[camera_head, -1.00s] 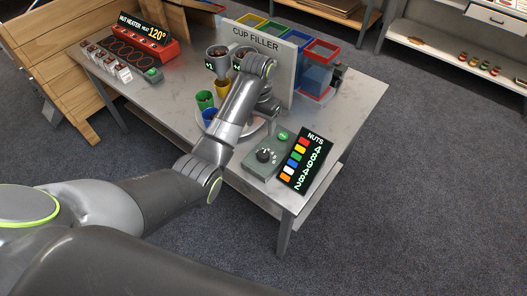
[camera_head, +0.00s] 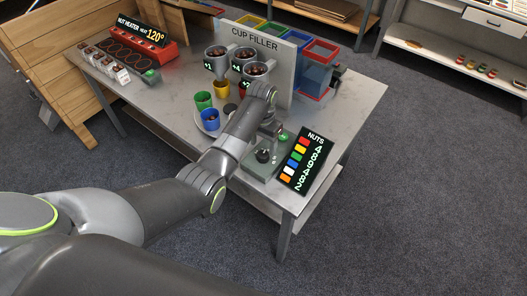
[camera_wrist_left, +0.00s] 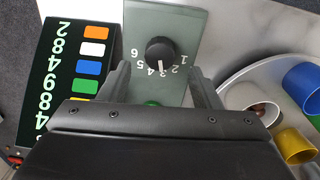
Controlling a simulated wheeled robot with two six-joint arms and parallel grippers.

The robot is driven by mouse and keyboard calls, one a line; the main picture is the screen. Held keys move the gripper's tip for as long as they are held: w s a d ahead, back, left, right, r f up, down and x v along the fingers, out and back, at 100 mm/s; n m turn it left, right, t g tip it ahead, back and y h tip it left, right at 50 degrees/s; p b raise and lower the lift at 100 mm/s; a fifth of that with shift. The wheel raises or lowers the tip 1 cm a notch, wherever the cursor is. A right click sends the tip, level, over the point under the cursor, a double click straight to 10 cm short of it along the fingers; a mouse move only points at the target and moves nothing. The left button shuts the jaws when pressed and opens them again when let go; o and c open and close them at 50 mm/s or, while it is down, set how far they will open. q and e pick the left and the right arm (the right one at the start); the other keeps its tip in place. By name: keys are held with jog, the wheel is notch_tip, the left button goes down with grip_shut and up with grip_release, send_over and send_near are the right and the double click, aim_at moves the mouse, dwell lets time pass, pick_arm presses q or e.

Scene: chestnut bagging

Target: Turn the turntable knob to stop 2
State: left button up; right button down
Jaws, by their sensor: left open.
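The black turntable knob (camera_head: 263,156) sits on a grey-green control box (camera_head: 250,166) at the table's front right corner. In the left wrist view the knob (camera_wrist_left: 160,52) has a white pointer and printed stops 1 to 6. The pointer appears to face stop 3. My left gripper (camera_head: 268,138) is over the box; in the left wrist view its open fingers (camera_wrist_left: 160,72) are either side of the knob's line, apart from it. The turntable (camera_head: 205,127) carries coloured cups, including a green cup (camera_head: 203,100) and a blue cup (camera_head: 210,119), and is partly hidden by my arm.
A green button (camera_wrist_left: 152,104) is on the box close to the knob. The NUTS display (camera_head: 304,160) stands right beside the box. The cup filler panel (camera_head: 283,62) with several nut hoppers rises behind. A nut heater (camera_head: 135,50) is at the back left.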

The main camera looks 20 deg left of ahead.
aim_at(263, 153)
pick_arm(q)
jog(key=shift+f, duration=2.5)
jog(key=c, duration=1)
jog(key=shift+r+n+p, duration=0.2)
jog(key=shift+n+p, duration=0.65)
jog(key=shift+n, duration=0.15)
jog(key=shift+w+f+n+p, duration=0.1)
jog(key=shift+n+p, duration=0.85)
jog(key=shift+n, duration=0.85)
jog(key=o, duration=1)
